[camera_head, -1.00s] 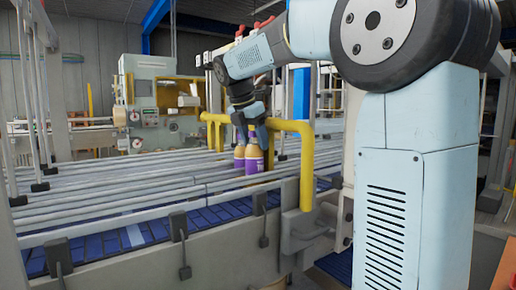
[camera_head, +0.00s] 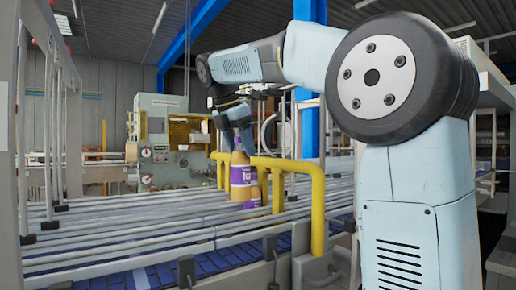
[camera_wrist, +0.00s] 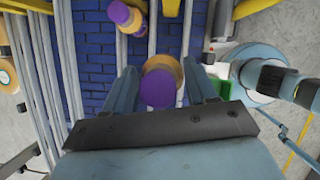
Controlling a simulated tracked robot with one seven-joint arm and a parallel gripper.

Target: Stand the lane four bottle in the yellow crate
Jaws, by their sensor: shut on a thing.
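My gripper (camera_head: 237,128) is shut on a bottle (camera_head: 240,178) with a tan body, a purple label and a purple cap. The bottle hangs upright from its top above the conveyor lanes. In the wrist view the held bottle (camera_wrist: 160,88) shows from above, its purple cap between the two fingers. A second, similar bottle (camera_head: 252,195) stands lower, just behind it, partly hidden; another bottle (camera_wrist: 124,16) shows at the top of the wrist view. I cannot tell the lane numbers. The yellow crate is not in view.
Metal lane rails (camera_head: 130,240) run over the blue conveyor belt (camera_head: 150,275). A yellow tube guard (camera_head: 318,210) stands right beside the bottles. A grey machine (camera_head: 160,145) stands at the back left. Upright posts line the left side.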

